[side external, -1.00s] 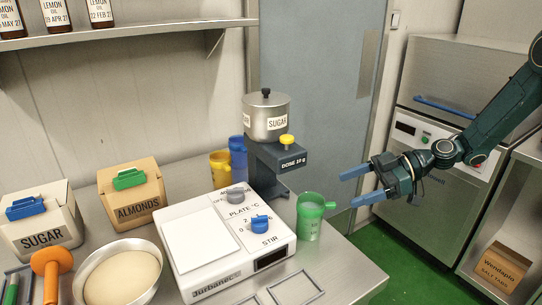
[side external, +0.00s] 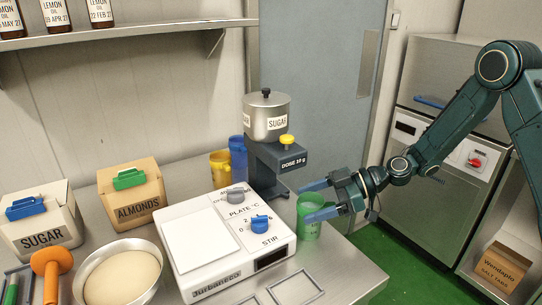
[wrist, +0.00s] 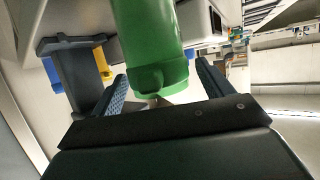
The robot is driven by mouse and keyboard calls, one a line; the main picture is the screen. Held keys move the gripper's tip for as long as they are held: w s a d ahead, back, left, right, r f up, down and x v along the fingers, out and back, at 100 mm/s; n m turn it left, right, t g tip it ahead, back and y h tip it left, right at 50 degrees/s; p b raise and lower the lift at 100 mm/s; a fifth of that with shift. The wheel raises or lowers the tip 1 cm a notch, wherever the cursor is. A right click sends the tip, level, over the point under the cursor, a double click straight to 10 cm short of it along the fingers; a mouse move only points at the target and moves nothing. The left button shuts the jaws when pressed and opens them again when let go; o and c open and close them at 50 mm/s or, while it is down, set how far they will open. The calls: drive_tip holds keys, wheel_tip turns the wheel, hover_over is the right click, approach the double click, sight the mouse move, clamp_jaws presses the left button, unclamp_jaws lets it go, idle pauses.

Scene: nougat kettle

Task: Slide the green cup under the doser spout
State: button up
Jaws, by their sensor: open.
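The green cup (side external: 308,229) stands upright on the steel table, to the right of the white hot plate and just right of the doser. The doser (side external: 278,160) has a steel sugar pot on top and a dark body labelled "DOSE 10 g"; its spout is not clear to see. My gripper (side external: 305,203) is open at the cup, one finger on each side. The near finger crosses in front of the cup in the side view. In the wrist view the cup (wrist: 150,45) lies between the two fingers. I cannot tell whether they touch it.
The hot plate (side external: 205,262) with knobs stands left of the cup. A blue cup (side external: 238,152) and a yellow cup (side external: 219,163) stand behind. Flat metal frames (side external: 295,289) lie in front. The table's right edge is close to the cup.

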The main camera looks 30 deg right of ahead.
drive_tip(key=c, duration=1.2)
